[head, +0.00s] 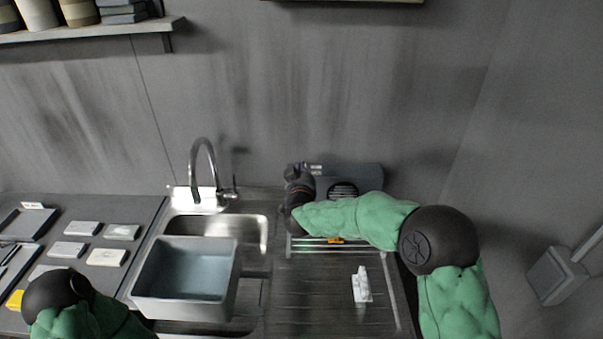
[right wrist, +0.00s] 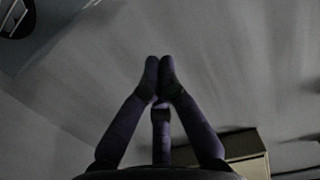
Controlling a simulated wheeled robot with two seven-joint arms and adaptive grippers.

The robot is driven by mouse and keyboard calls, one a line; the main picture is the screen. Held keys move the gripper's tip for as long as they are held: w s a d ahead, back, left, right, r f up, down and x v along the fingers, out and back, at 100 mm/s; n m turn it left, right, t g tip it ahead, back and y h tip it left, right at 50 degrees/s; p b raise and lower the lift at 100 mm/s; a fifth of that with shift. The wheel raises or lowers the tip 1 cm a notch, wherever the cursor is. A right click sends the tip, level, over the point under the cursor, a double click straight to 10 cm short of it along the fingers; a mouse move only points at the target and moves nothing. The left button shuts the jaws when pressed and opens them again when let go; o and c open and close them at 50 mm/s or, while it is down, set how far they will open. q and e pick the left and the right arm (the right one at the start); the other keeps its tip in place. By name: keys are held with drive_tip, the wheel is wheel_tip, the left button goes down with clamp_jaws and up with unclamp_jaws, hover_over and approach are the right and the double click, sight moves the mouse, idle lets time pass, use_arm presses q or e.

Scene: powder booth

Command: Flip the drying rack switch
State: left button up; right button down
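The drying rack (head: 387,290) is a metal wire frame on the counter right of the sink. A dark grey unit (head: 368,178) with a round vent and a small pale label stands behind it against the wall. My right gripper (head: 297,170) is at the unit's left end, pointing toward the wall. In the right wrist view its fingers (right wrist: 159,66) are together at the tips with nothing between them. The unit's vent edge (right wrist: 14,18) shows at the upper left there. I cannot make out a switch; the gripper covers the unit's left end. My left gripper is out of view.
A grey basin (head: 183,308) sits in the sink, with a tall faucet (head: 205,160) behind. Several small packs (head: 75,228) lie on the left counter. A white item (head: 361,285) lies on the rack. A shelf (head: 95,31) is at the upper left.

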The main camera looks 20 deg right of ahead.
drive_tip(key=shift+f, duration=0.4)
drive_tip(key=shift+w, duration=0.15)
drive_tip(key=b+x, duration=0.1)
drive_tip(key=x, duration=0.8)
drive_tip(key=shift+w+d+f, duration=0.1)
drive_tip(key=shift+w+d, duration=0.05)
drive_tip(key=shift+w, duration=0.2)
drive_tip(key=shift+w+f+b, duration=0.15)
drive_tip(key=shift+f+b, duration=0.3)
drive_tip(key=shift+f, duration=0.55)
drive_tip(key=shift+w+f+b, duration=0.1)
drive_tip(key=shift+f+b, duration=0.3)
drive_tip(key=shift+f, duration=0.55)
